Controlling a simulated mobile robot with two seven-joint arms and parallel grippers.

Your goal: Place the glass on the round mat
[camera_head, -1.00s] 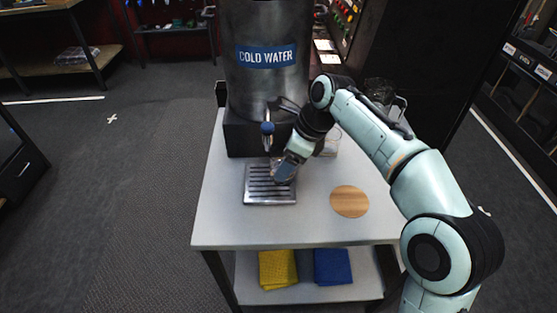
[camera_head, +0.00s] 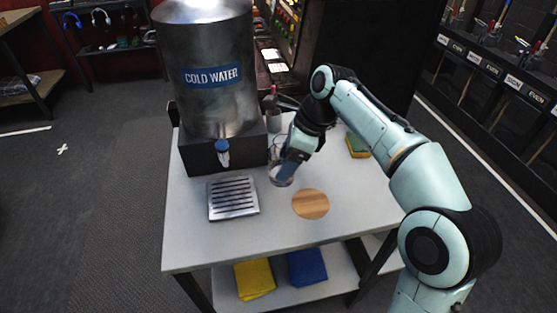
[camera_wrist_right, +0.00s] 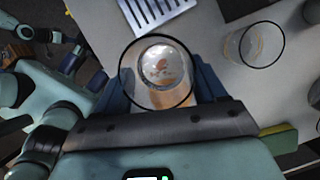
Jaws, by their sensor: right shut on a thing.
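My right gripper (camera_head: 288,172) is shut on a clear glass (camera_head: 281,177). It holds the glass upright between the drip tray and the round wooden mat (camera_head: 310,204), to the upper left of the mat. The wrist view looks down on the dark rim and round base of the held glass (camera_wrist_right: 157,73) between the fingers. A brown patch shows through its lower part. The mat lies bare on the white table.
The metal drip tray (camera_head: 233,197) lies before the cold water dispenser (camera_head: 212,75) at left. A second clear glass (camera_wrist_right: 256,45) stands close by on the table (camera_head: 265,230). A yellow-green sponge (camera_head: 357,146) lies at the right. Folded cloths are on the lower shelf.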

